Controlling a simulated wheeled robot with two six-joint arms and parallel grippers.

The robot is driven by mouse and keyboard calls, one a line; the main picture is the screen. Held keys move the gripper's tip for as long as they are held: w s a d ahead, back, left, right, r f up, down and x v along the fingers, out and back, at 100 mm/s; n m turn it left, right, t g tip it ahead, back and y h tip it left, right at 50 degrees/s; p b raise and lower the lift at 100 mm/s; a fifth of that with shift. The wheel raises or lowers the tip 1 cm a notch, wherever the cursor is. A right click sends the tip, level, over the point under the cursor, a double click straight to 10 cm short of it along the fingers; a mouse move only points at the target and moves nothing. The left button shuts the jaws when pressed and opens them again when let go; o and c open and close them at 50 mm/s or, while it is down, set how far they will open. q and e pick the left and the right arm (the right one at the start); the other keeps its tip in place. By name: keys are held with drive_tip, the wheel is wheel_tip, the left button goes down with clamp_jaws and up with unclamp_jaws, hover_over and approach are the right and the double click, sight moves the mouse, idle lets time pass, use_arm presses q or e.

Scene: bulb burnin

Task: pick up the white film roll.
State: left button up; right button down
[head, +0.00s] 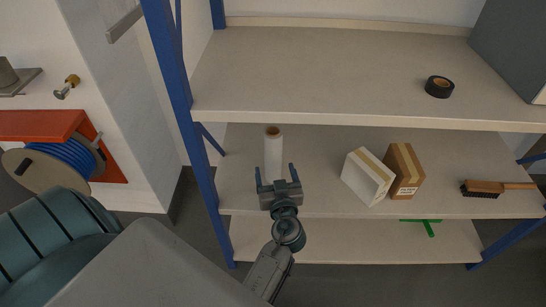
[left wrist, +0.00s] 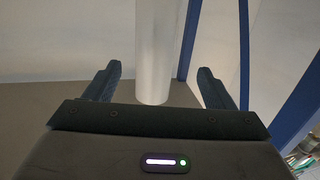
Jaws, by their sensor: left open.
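The white film roll (head: 272,155) stands upright on the middle shelf near its left end. Its brown core shows at the top. My left gripper (head: 277,176) is open in front of the roll, its two fingers pointing toward it. In the left wrist view the film roll (left wrist: 154,60) stands beyond the open fingers of the left gripper (left wrist: 158,85), between them in the picture and a little left of centre. I see nothing held in the fingers. My right gripper is not in view.
On the middle shelf (head: 320,200), a white box (head: 366,178), a brown carton (head: 405,172) and a brush (head: 485,188) lie to the right. A blue post (head: 180,90) stands left.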

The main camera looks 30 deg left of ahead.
sight(273, 158)
use_arm(q)
drive_tip(key=p+x, duration=0.1)
drive_tip(key=x, duration=0.4)
drive_tip(key=shift+w+a+r, duration=0.1)
drive_tip(key=shift+w, duration=0.1)
drive_tip(key=x, duration=0.2)
drive_tip(key=p+x, duration=0.1)
drive_tip(key=x, duration=0.1)
drive_tip(key=shift+w, duration=0.3)
drive_tip(key=shift+w+a+p, duration=0.25)
drive_tip(key=shift+w+p, duration=0.05)
drive_tip(key=shift+w, duration=0.05)
drive_tip(key=c, duration=1.3)
drive_tip(key=shift+c, duration=0.5)
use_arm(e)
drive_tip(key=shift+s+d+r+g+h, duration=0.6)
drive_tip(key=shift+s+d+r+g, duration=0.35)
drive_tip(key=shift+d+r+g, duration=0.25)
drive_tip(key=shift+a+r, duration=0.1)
